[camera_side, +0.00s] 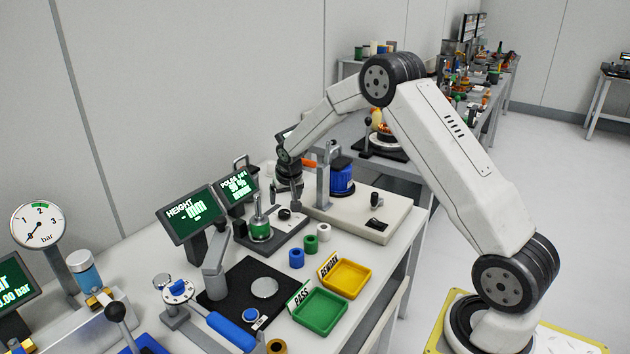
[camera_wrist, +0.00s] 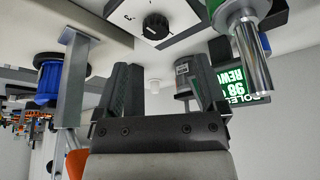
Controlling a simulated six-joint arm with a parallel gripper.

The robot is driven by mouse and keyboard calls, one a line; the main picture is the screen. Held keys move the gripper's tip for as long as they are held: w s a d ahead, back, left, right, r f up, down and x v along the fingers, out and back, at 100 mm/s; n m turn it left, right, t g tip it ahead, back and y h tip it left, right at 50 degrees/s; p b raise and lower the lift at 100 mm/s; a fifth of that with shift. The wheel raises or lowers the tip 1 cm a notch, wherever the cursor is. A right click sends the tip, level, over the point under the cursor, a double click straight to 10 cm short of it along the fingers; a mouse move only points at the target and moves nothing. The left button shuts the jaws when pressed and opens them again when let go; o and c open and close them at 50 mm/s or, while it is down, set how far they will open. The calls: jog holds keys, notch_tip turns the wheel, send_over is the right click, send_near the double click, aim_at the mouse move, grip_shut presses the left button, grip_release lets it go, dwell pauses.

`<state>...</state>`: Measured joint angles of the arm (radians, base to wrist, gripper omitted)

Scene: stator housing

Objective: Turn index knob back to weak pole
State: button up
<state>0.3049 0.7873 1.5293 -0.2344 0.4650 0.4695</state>
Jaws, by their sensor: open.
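The index knob (camera_wrist: 156,26) is black and ribbed. It sits on a white plate with a digit printed beside it, at the top of the wrist view. Its pointer setting is too small to read. In the side view a small black knob (camera_side: 284,214) stands on the dark fixture, close to my gripper (camera_side: 297,203). My gripper (camera_wrist: 155,75) points down beside the knob, its two dark fingers spread with nothing between them. The knob lies past the fingertips and appears apart from them. A pole display (camera_wrist: 240,88) shows a 98 figure and rework text; it also stands in the side view (camera_side: 238,187).
A green part (camera_side: 260,230) with an upright metal rod stands left of my gripper. Green (camera_side: 320,327) and yellow trays (camera_side: 362,291) lie in front. Loose rings stand nearby.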

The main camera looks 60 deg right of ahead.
jog(key=s+a+r+n+g+y, duration=0.1)
jog(key=s+a+r+n, duration=0.15)
jog(key=s+a, duration=0.9)
jog(key=s+a+r+n+y, duration=0.15)
jog(key=s+a+n, duration=0.25)
jog(key=s+a, duration=0.75)
jog(key=m+g+h, duration=0.1)
jog(key=m+h, duration=0.3)
jog(key=m, duration=0.9)
send_near(284, 212)
jog(key=shift+w+f+m+h, duration=0.15)
jog(key=shift+f+m+h, duration=0.1)
jog(key=shift+f+m, duration=0.25)
jog(key=shift+f, duration=0.1)
jog(key=shift+x, duration=3.85)
jog(key=shift+c, duration=0.2)
